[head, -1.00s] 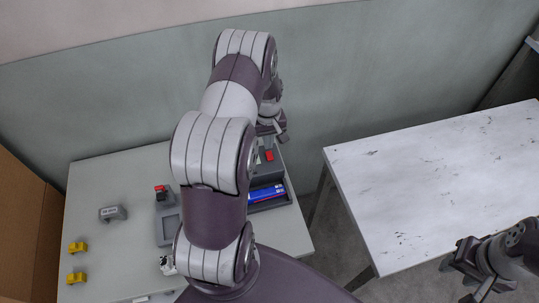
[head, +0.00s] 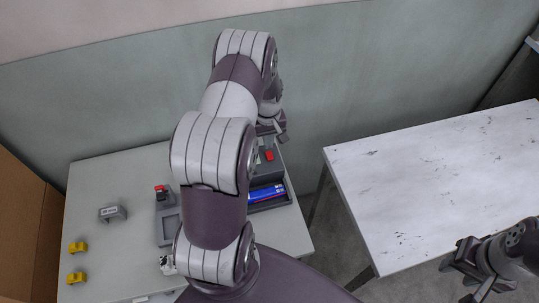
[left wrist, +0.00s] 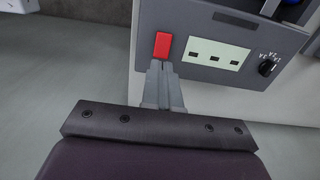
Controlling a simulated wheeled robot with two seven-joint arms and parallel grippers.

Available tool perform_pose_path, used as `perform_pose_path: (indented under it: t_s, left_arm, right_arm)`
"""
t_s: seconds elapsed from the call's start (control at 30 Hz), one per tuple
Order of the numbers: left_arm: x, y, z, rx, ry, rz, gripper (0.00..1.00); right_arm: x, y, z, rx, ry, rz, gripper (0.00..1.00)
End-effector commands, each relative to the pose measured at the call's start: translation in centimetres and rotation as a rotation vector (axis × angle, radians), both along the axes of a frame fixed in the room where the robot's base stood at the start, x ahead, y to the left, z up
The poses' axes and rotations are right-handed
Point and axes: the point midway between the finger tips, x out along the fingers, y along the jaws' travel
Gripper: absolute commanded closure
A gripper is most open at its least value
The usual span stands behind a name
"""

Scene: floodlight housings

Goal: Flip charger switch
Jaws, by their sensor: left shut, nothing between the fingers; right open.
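The charger (head: 264,172) is a grey unit at the right side of the left table, partly hidden by my left arm. Its red switch (head: 269,155) shows on top. In the left wrist view the red switch (left wrist: 163,45) sits on the dark panel beside a pale plate with three dark slots (left wrist: 215,54) and a black knob (left wrist: 267,68). My left gripper (head: 274,129) is shut and empty. Its tips (left wrist: 161,66) are at the lower end of the switch; I cannot tell if they touch it. My right gripper (head: 462,272) is open and empty, near the right table.
A blue pack (head: 266,193) lies in the charger's bay. A second grey unit with a red part (head: 161,190) stands left of my arm. A grey block (head: 112,212) and two yellow pieces (head: 77,247) lie further left. The right table (head: 440,180) is bare.

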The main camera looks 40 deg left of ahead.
Motion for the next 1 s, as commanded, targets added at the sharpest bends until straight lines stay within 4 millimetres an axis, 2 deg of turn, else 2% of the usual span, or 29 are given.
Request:
perform_pose_path:
  t_s: [1.0]
  left_arm:
    - [0.0,0.0,-2.6,0.0,0.0,0.0,1.0]
  right_arm:
    - [0.0,0.0,-1.8,0.0,0.0,0.0,0.57]
